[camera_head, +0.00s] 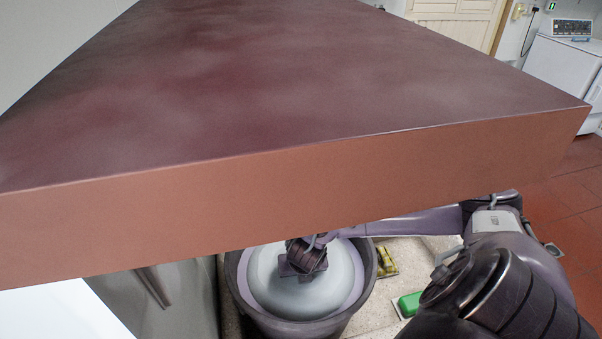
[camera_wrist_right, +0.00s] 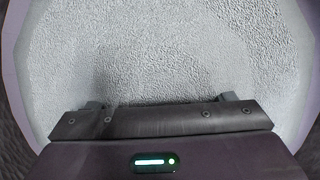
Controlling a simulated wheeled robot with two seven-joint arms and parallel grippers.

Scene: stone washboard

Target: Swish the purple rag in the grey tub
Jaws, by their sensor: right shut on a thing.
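The grey tub (camera_head: 369,262) stands at the bottom middle of the head view, with a dark rim and a pale grey round surface inside. My right gripper (camera_head: 303,262) points down over the inside of the tub. In the right wrist view the gripper (camera_wrist_right: 162,100) faces a pale, grainy surface ringed by the lavender inner wall. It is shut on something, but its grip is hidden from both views. I cannot make out the purple rag as a separate shape in either view. My left gripper is not in view.
A large slab with a dark red top (camera_head: 300,90) and brown front edge fills the head view above the tub. A green block (camera_head: 410,303) and a yellow item (camera_head: 387,261) lie right of the tub on a pale speckled surface (camera_head: 405,255).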

